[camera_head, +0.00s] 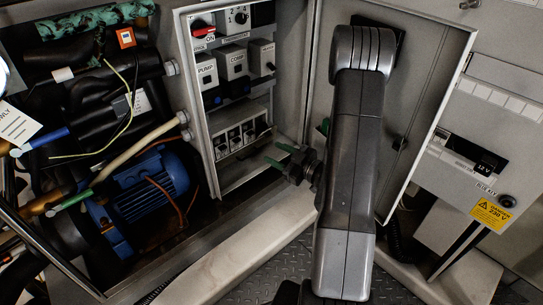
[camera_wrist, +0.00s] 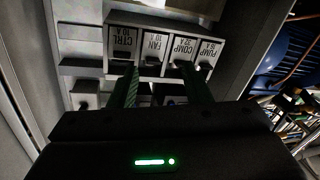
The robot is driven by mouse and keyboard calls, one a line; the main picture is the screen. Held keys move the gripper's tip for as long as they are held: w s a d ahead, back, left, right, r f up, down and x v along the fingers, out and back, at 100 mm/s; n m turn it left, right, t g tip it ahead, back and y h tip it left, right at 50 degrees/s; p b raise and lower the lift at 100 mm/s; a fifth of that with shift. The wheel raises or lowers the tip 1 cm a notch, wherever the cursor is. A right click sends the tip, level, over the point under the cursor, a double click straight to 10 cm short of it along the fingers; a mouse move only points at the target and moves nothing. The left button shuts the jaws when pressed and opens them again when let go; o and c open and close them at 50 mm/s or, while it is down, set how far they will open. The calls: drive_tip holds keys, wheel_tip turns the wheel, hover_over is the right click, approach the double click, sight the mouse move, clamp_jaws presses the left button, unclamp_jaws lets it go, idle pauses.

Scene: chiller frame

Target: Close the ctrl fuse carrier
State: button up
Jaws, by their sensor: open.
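The ctrl fuse carrier (camera_wrist: 122,43) is the leftmost of the labelled carriers in the wrist view, its "CTRL 10 A" label upside down. How far it is tilted out is hard to tell in the dark. My gripper (camera_wrist: 160,76) is open, with one green finger in front of the ctrl carrier's lower edge and the other near the comp and pump carriers. Nothing shows between the fingers. In the head view my gripper (camera_head: 280,155) points left at the cabinet, just right of and below the small fuse row (camera_head: 235,139).
The fan carrier (camera_wrist: 154,47), comp carrier (camera_wrist: 183,50) and pump carrier (camera_wrist: 207,50) stand beside the ctrl carrier. Switches (camera_head: 233,62) sit above the fuse row. The cabinet door (camera_head: 420,110) is open at right. A blue motor (camera_head: 140,190) lies left of the cabinet.

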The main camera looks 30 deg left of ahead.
drive_tip(key=w+d+f+m+t+y+b, duration=0.1)
drive_tip(key=d+f+m+t+y+b, duration=0.2)
drive_tip(key=d+f+m+t+b, duration=0.5)
drive_tip(key=n+g+b, duration=0.2)
drive_tip(key=g+b, duration=0.1)
approach(263, 132)
drive_tip(key=x, duration=0.6)
drive_tip(key=shift+w+r, duration=0.3)
drive_tip(key=shift+w, duration=0.05)
drive_tip(key=c, duration=0.7)
drive_tip(key=shift+a+r+p, duration=0.1)
drive_tip(key=shift+p, duration=0.2)
